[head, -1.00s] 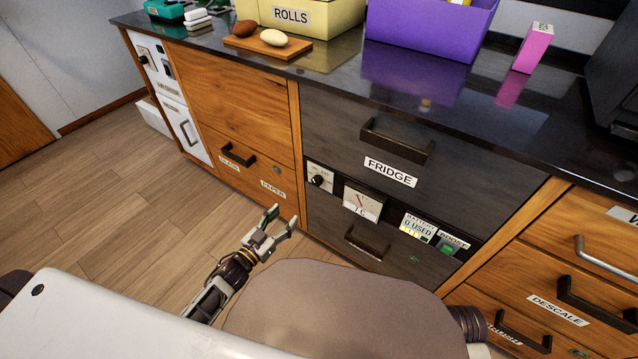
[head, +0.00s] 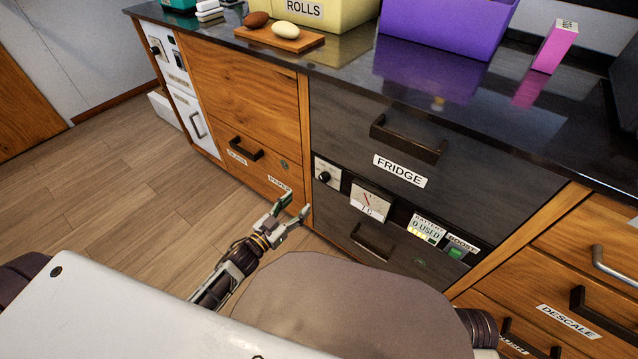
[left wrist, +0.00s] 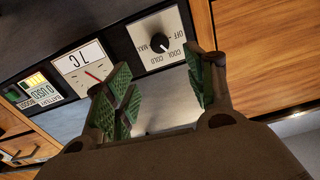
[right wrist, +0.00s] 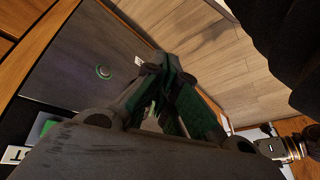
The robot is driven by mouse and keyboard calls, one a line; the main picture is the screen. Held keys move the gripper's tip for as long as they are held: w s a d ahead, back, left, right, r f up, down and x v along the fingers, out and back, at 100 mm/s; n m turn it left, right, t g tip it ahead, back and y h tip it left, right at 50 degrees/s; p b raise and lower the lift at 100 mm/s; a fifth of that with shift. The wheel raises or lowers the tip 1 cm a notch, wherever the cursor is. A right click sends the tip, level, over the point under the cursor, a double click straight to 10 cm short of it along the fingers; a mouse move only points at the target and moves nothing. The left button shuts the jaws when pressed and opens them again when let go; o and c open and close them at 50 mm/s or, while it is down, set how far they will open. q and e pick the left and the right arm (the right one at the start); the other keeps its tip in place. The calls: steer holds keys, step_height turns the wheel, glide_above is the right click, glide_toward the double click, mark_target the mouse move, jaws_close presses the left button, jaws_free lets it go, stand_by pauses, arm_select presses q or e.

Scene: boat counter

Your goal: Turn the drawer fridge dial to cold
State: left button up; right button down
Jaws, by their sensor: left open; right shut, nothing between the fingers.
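The drawer fridge (head: 425,140) is the dark grey unit in the middle of the counter. Its black dial (head: 324,176) sits on a white plate at the left of the control strip. In the left wrist view the dial (left wrist: 160,42) shows close up, on a plate marked OFF, COOL, COLD and MAX. My left gripper (head: 291,206) is open, below and left of the dial and apart from it; its fingers (left wrist: 160,88) point towards the plate. My right gripper (right wrist: 165,75) is shut and empty, low by the fridge's lower front; it is hidden in the head view.
A gauge (head: 370,202) reading 7C, a battery display (head: 427,228) and a green boost button (head: 456,253) line the strip. Drawer handles (head: 408,140) stick out above and below. Wooden drawers flank the fridge. The floor at left is clear.

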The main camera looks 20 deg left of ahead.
mark_target(323, 179)
arm_select(q)
steer(key=shift+b+x, duration=1.3)
steer(key=shift+x, duration=3.65)
steer(key=shift+b+x, duration=0.3)
steer(key=shift+x, duration=0.8)
steer(key=shift+f, duration=0.1)
arm_select(e)
step_height(323, 179, down, 8)
steer(key=a+t+y, duration=0.1)
steer(key=shift+a+r+m, duration=0.25)
steer(key=shift+a+m, duration=0.05)
steer(key=shift+a, duration=0.1)
steer(key=shift+w+r, duration=0.1)
steer(key=shift+w, duration=0.15)
arm_select(q)
steer(key=c, duration=1)
steer(key=shift+c, duration=0.2)
arm_select(e)
steer(key=shift+w, duration=0.1)
steer(key=shift+r, duration=0.2)
